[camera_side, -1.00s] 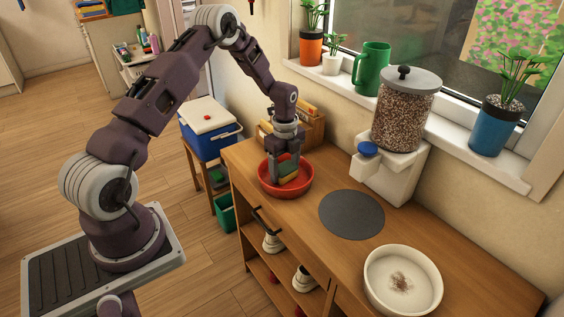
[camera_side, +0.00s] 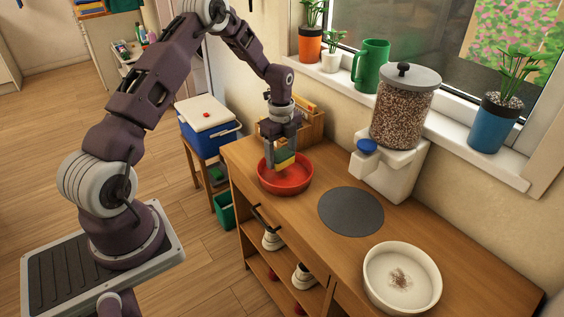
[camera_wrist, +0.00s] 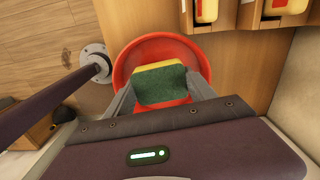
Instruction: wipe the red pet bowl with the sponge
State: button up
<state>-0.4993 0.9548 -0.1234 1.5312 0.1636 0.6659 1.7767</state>
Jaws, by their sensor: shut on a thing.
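The red pet bowl (camera_side: 298,184) stands on the wooden counter near its far left end. It also shows in the wrist view (camera_wrist: 137,55), where I see its rim and part of its red inside. My gripper (camera_side: 281,166) is over the bowl and shut on the sponge. The sponge (camera_side: 284,160) is yellow and green; in the wrist view (camera_wrist: 158,86) it sits between the two fingers, green face toward the camera. It is over the bowl's inside, and I cannot tell whether it touches the bottom.
A wooden box (camera_side: 314,124) stands behind the bowl. A dark round mat (camera_side: 351,211), a white dispenser (camera_side: 392,165) with a kibble jar, and a white bowl (camera_side: 374,283) with a brownish mark lie to the right. A blue cooler (camera_side: 209,137) stands left of the counter.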

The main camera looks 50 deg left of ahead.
aim_at(283, 165)
jog(key=shift+r, duration=2.25)
jog(key=shift+f, duration=0.2)
jog(key=shift+f, duration=3.6)
jog(key=shift+d+f, duration=0.15)
jog(key=shift+d, duration=0.2)
jog(key=shift+d+f, duration=0.1)
jog(key=shift+d, duration=1.4)
jog(key=shift+a, duration=1.5)
jog(key=shift+a+r, duration=0.2)
jog(key=shift+r, duration=0.4)
jog(key=shift+a+r, duration=0.15)
jog(key=shift+r, duration=3.3)
